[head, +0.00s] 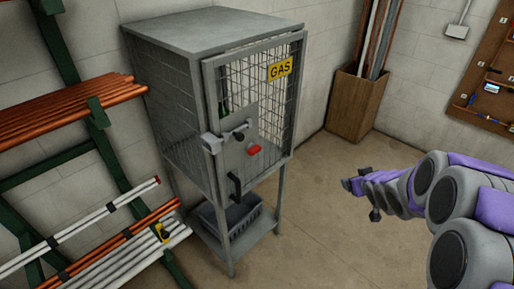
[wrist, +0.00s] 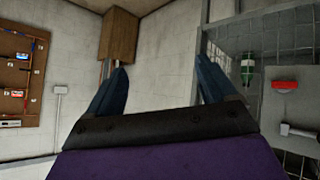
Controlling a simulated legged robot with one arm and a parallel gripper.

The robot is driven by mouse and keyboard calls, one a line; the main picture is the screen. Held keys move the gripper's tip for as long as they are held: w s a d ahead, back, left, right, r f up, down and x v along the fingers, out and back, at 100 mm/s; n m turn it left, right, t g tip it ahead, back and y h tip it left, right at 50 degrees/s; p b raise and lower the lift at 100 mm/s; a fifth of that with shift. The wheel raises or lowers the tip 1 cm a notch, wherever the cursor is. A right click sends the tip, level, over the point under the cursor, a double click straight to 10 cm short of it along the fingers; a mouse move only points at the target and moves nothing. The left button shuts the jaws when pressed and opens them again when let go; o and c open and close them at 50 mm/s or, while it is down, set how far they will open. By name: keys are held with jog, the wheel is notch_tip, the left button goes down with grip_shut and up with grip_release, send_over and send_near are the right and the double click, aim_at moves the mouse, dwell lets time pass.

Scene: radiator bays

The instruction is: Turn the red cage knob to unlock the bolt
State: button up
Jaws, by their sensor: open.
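The red cage knob (head: 254,149) is on the grey lock plate of the gas cage door. It also shows in the wrist view (wrist: 285,86), at the right edge. A dark bolt knob (head: 239,132) sits up and left of it, beside a light grey block (head: 211,143) at the door's left edge. The gas cage (head: 180,50) stands on legs and its mesh door looks shut. My gripper (head: 360,193) is right of the cage, apart from the knob. In the wrist view its two blue fingers (wrist: 163,84) are spread apart, with nothing between them.
A black door handle (head: 234,186) is below the plate. A grey crate (head: 228,215) sits on the cage's lower shelf. A pipe rack (head: 75,110) stands close at left. A wooden bin (head: 352,106) and tool board (head: 492,85) are behind. The floor right of the cage is clear.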

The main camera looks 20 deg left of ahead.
jog(key=w+a+f+n+y+p, duration=0.1)
jog(key=w+a+f+n+y, duration=0.1)
jog(key=w+a+y, duration=0.3)
jog(key=n+g+y+p, duration=0.3)
jog(key=n+y+p, duration=0.15)
jog(key=y, duration=0.45)
send_near(257, 152)
jog(key=b+x, duration=0.2)
jog(key=x, duration=0.7)
jog(key=shift+w+a, duration=0.15)
jog(key=shift+a, duration=0.2)
jog(key=c, duration=1)
jog(key=shift+t, duration=0.3)
